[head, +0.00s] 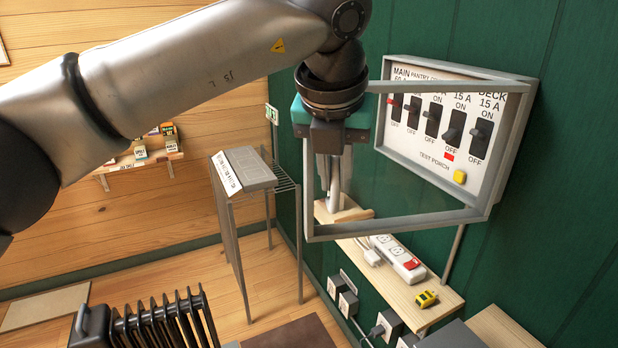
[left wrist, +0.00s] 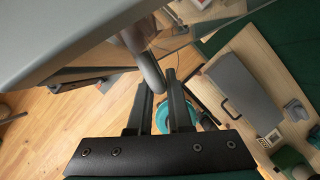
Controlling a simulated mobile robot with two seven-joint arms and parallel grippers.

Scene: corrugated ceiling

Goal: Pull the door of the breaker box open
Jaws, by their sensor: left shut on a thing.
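The breaker box (head: 527,130) is on the green wall at the right of the head view, with several black switches and a yellow button on its panel. Its door (head: 400,225), a grey frame around a clear pane, stands swung out from the box. My left gripper (head: 333,185) is at the door's free edge, pointing down. In the left wrist view its fingers (left wrist: 158,82) are shut on a rounded grey handle (left wrist: 147,62). The exact contact is partly hidden in the head view. My right gripper is not in view.
Below the box is a wooden shelf (head: 445,312) with a white power strip (head: 398,258) and a yellow item (head: 426,299). A small stand (head: 236,240) is behind the door's free edge. A black radiator (head: 165,325) is at the bottom left. Floor shows between them.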

